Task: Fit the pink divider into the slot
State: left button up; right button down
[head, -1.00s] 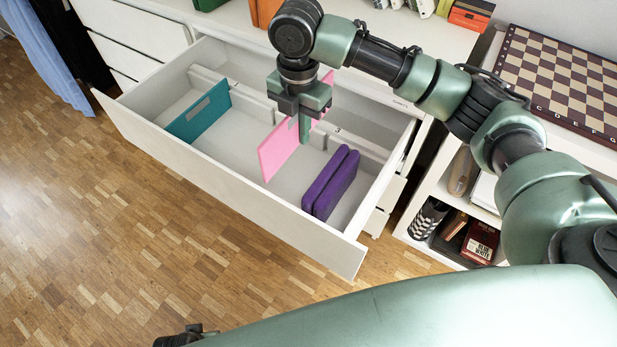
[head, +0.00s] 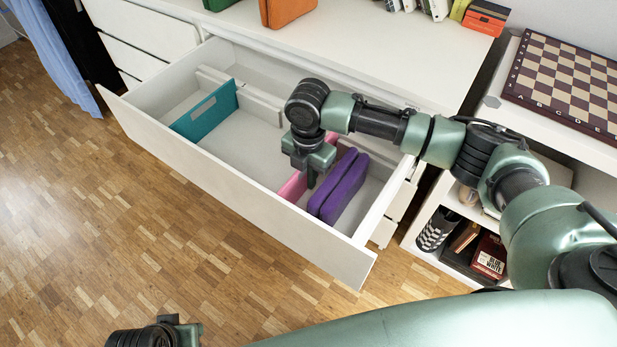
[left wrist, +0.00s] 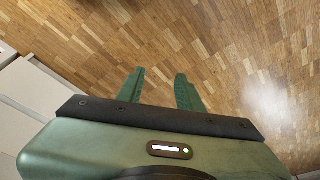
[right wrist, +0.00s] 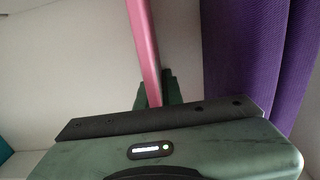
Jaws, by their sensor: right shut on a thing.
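The pink divider (head: 293,187) is down inside the open white drawer (head: 225,188), left of the purple cases, mostly hidden by my right gripper (head: 315,176) in the head view. My right gripper is shut on it; the divider (right wrist: 144,45) runs between the fingers (right wrist: 157,92) in the right wrist view. The slot is hidden behind my right arm, so I cannot tell whether the divider sits in it. My left gripper (left wrist: 160,88) is open and empty over the wooden floor; its body shows at the bottom left of the head view.
A teal divider (head: 205,112) stands across the drawer at the left, by a white slotted rail (head: 258,104). Two purple cases (head: 338,186) lean close on the right of my right gripper. The drawer floor between teal and pink is clear. A shelf with a chessboard (head: 565,80) stands right.

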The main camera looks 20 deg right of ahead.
pick_arm(q)
jog(key=shift+f, duration=0.1)
pick_arm(e)
jog(key=c, duration=1.6)
grip_release()
pick_arm(q)
jog(key=shift+f, duration=0.1)
pick_arm(e)
jog(key=shift+o, duration=0.2)
